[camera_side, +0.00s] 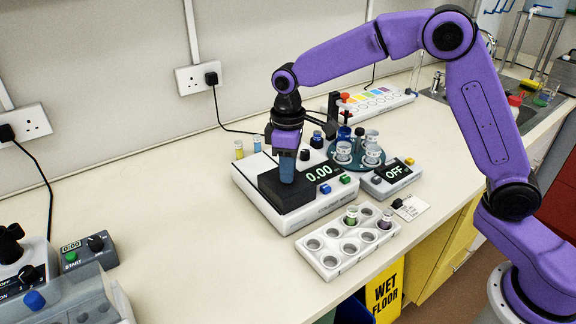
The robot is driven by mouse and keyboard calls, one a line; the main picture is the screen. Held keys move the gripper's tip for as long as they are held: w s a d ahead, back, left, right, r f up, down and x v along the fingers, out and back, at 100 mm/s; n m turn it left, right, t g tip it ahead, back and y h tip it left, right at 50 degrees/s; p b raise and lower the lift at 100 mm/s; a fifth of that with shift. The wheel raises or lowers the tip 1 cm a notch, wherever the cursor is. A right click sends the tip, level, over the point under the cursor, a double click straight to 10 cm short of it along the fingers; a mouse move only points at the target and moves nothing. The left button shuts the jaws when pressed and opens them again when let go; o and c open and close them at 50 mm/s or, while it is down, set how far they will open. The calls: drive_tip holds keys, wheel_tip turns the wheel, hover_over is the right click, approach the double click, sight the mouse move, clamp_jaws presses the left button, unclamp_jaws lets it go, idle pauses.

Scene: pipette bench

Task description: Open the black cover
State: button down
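The black cover (268,188) is a dark block on top of a white meter (254,198) whose display reads 0.00. It looks shut, sitting flat on the meter's left part. My gripper (287,178) points straight down over the cover, with its blue-grey fingertips at or just above the cover's top. I cannot tell whether they touch it. The fingers are seen edge-on, so their opening is hidden. Part of the cover's top is hidden behind them.
A white rack (325,258) with a few vials stands in front of the meter. A stirrer-like unit (389,179) reading OFF and a round teal holder (357,158) with jars stand to the right. Vials (239,150) stand behind.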

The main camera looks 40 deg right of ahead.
drive_tip(key=w, duration=1.1)
drive_tip(key=shift+w, duration=0.15)
drive_tip(key=c, duration=0.9)
unclamp_jaws()
drive_tip(key=shift+r, duration=0.1)
wheel_tip(320, 180, up, 12)
drive_tip(key=shift+a, duration=0.1)
